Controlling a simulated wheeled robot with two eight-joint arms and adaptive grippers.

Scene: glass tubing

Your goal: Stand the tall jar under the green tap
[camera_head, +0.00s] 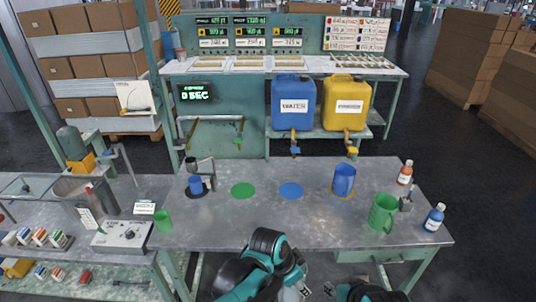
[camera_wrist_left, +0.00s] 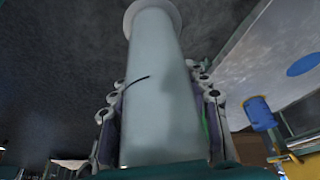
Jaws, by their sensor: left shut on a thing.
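My left gripper (camera_wrist_left: 160,80) is shut around a tall, pale, grey-white cylinder with a wide rim, which I take for the tall jar (camera_wrist_left: 158,110). It fills the middle of the left wrist view, with the fingers on both sides. In the head view my left arm reaches in at the bottom, and the jar cannot be made out there. The green tap (camera_head: 238,143) hangs on a pipe at the back, above and behind a green disc (camera_head: 243,190) on the bench. Part of my right arm shows at the bottom edge; its finger opening is unclear.
A blue disc (camera_head: 291,190) lies right of the green one, both bare. A blue cup (camera_head: 196,185) stands to the left, a blue jug (camera_head: 344,180) to the right. A green jug (camera_head: 383,212), green cup (camera_head: 163,221) and bottles (camera_head: 434,218) stand nearer the sides. The middle front is clear.

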